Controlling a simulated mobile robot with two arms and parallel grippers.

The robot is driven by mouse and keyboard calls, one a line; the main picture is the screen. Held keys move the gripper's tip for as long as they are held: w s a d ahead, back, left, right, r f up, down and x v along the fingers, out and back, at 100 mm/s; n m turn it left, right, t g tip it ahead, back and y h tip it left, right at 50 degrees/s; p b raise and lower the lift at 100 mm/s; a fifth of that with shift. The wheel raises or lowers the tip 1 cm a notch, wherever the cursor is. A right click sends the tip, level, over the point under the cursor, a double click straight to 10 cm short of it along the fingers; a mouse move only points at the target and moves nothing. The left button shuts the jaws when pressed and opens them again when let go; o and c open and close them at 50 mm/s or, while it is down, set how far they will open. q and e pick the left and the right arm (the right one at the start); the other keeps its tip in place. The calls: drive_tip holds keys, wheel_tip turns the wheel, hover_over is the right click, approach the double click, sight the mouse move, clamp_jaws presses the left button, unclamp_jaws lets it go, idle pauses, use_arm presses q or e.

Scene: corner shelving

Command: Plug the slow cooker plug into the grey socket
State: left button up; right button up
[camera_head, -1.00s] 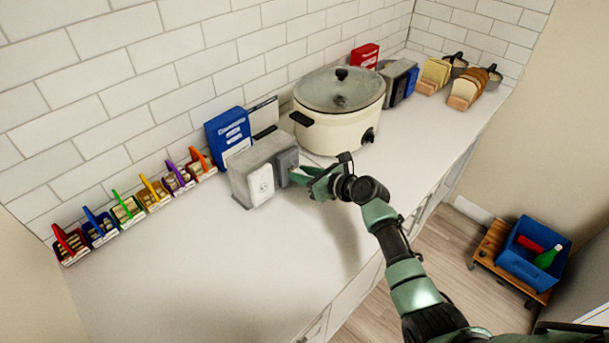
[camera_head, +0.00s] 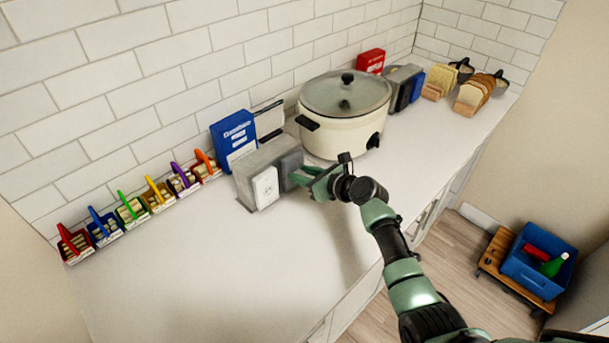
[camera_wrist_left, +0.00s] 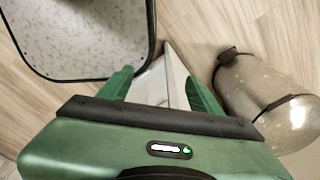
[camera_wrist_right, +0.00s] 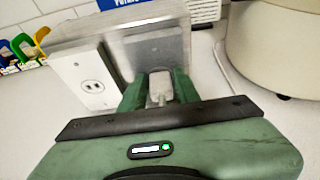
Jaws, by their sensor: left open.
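The slow cooker (camera_head: 345,130), cream with a glass lid, stands on the counter against the tiled wall. Left of it is a grey outlet block with a white socket (camera_head: 265,188) and a grey socket (camera_head: 291,163) side by side. My right gripper (camera_head: 302,178) is at the grey socket. In the right wrist view its fingers are shut on the pale grey plug (camera_wrist_right: 160,85), which lies right against the grey socket (camera_wrist_right: 160,50). Whether its prongs are inside is hidden. My left gripper (camera_wrist_left: 160,92) is open and empty above the floor, seen only in the left wrist view.
A blue box (camera_head: 234,137) stands behind the outlet block. Several small bins with coloured handles (camera_head: 130,208) line the wall at left. A red box (camera_head: 371,61) and bread slices (camera_head: 475,92) are beyond the cooker. The front left counter is clear.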

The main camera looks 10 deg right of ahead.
drive_tip(key=shift+o, duration=1)
drive_tip(key=shift+a, duration=0.1)
drive_tip(key=v, duration=0.7)
drive_tip(key=shift+s+d, duration=0.25)
drive_tip(key=shift+d, duration=0.05)
drive_tip(key=shift+s, duration=0.1)
